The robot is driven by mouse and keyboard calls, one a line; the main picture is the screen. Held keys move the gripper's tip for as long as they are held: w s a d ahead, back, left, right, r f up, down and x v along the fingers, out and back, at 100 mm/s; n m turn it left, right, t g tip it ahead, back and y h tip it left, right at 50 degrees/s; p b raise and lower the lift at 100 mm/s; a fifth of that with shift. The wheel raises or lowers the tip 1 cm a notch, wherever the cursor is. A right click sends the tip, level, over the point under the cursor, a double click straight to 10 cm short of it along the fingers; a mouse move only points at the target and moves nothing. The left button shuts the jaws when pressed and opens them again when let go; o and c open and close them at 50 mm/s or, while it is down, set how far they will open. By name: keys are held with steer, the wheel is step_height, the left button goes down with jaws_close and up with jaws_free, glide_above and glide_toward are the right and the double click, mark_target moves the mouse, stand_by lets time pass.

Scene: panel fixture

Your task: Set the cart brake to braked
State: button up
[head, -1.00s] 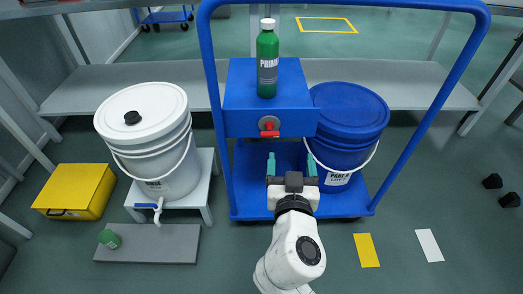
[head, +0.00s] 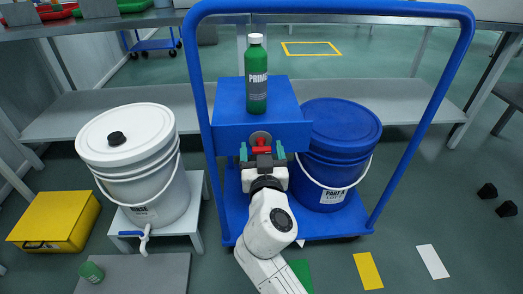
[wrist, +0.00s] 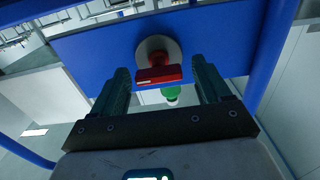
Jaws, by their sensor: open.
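The blue cart (head: 325,228) has a blue box (head: 228,135) on it. A round grey plate (wrist: 146,48) on the box's front face carries a red brake handle (head: 262,149). In the wrist view the red handle (wrist: 158,75) lies roughly level across the plate. My gripper (head: 262,152) is open at the front of the box. In the wrist view its two teal fingers stand on the left and right of the handle, with gaps on both sides. Nothing is held. I see no readable brake marking.
A green bottle (head: 257,85) stands on the blue box. A blue bucket (head: 338,145) sits on the cart, right of my arm. A white bucket (head: 135,160) on a small stand and a yellow case (head: 55,220) are at left.

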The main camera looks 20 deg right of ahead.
steer(key=shift+w+d, duration=0.15)
steer(key=shift+w, duration=0.25)
steer(key=c, duration=1)
steer(key=shift+o, duration=0.2)
